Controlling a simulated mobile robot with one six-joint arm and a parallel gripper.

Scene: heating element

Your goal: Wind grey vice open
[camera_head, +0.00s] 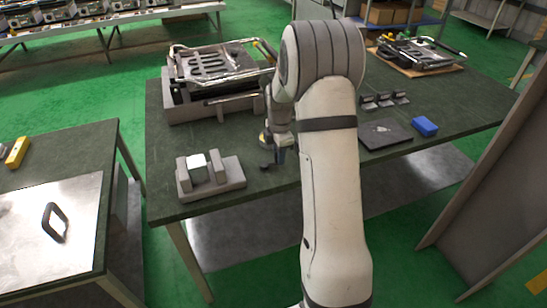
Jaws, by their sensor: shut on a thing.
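The grey vice (233,179) stands on the near left part of the dark green table. A pale, shiny block (197,161) sits between its upright jaws. My gripper (270,162) points down just right of the vice. It is shut on a small dark part at the vice's right end, which looks like its handle. The fingertips are small and partly hidden, so the exact grip is unclear.
A heating element assembly (212,68) in a grey frame stands behind the vice. Right of my arm are small dark brackets (384,100), a black plate (385,134) and a blue block (424,126). A metal-topped bench (60,200) stands at left.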

